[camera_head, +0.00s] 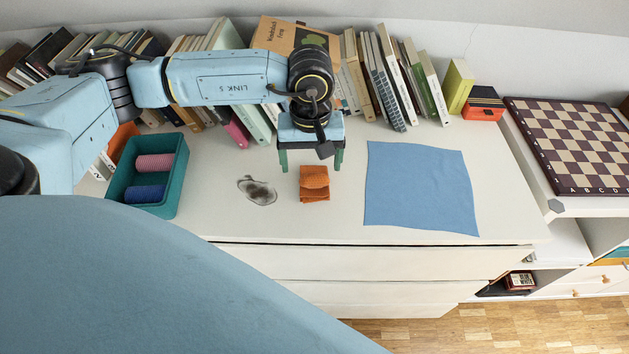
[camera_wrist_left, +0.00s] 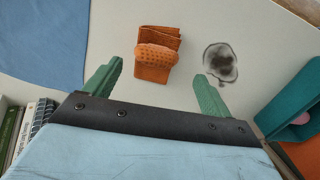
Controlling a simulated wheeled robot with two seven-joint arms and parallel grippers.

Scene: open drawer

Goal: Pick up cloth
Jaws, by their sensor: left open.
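An orange folded cloth (camera_head: 314,183) lies on the white top of the drawer unit. In the left wrist view the cloth (camera_wrist_left: 157,55) lies just beyond and between the fingertips, nearer the left finger. My left gripper (camera_head: 311,165) is open and empty, its two green fingers pointing down above and behind the cloth. The fingers also show in the left wrist view (camera_wrist_left: 158,80), apart from the cloth. A dark grey smudge (camera_head: 257,190) marks the surface left of the cloth. My right gripper does not show.
A blue flat sheet (camera_head: 420,188) lies right of the cloth. A teal box (camera_head: 173,192) with pink and blue rolls stands at left. A row of books (camera_head: 386,72) lines the back. A chessboard (camera_head: 575,143) is at far right.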

